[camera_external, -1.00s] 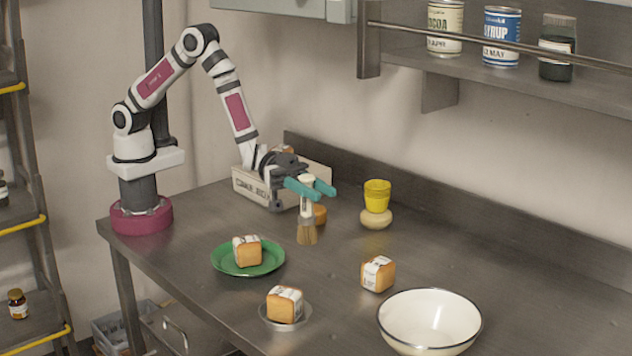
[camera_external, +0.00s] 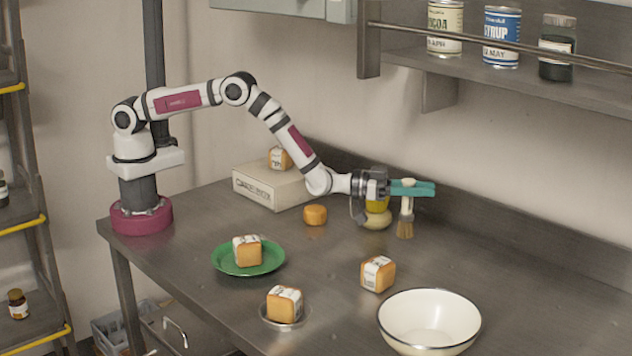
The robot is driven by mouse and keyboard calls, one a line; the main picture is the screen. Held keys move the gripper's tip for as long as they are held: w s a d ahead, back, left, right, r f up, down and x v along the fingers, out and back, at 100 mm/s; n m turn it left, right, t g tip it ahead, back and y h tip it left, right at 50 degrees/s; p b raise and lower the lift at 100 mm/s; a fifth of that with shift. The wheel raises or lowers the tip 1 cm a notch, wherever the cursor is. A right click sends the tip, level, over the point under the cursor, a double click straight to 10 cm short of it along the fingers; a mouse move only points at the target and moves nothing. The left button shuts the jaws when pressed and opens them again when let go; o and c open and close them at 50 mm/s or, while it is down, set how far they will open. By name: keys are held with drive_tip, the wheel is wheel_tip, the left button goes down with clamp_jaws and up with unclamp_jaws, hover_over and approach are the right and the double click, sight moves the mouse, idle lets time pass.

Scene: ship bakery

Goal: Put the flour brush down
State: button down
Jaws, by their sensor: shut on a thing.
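The flour brush (camera_external: 406,220) has a pale handle and tan bristles. It hangs upright with the bristles down, to the right of the yellow cup. My gripper (camera_external: 411,188) has teal fingers pointing right and is shut on the brush's handle. The bristle tips look close to the steel table (camera_external: 330,270), but I cannot tell whether they touch it.
A yellow cup (camera_external: 378,205) on a round tan thing (camera_external: 376,221) is partly hidden behind my gripper. A white bowl (camera_external: 430,318), wrapped loaves (camera_external: 378,273), a green plate (camera_external: 222,262) and a box (camera_external: 262,189) with a loaf on top stand around. Clear table lies right of the brush.

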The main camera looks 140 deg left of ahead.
sight(406, 208)
drive_tip(key=shift+f, duration=1.95)
drive_tip(key=c, duration=0.6)
unclamp_jaws()
drive_tip(key=shift+c, duration=0.2)
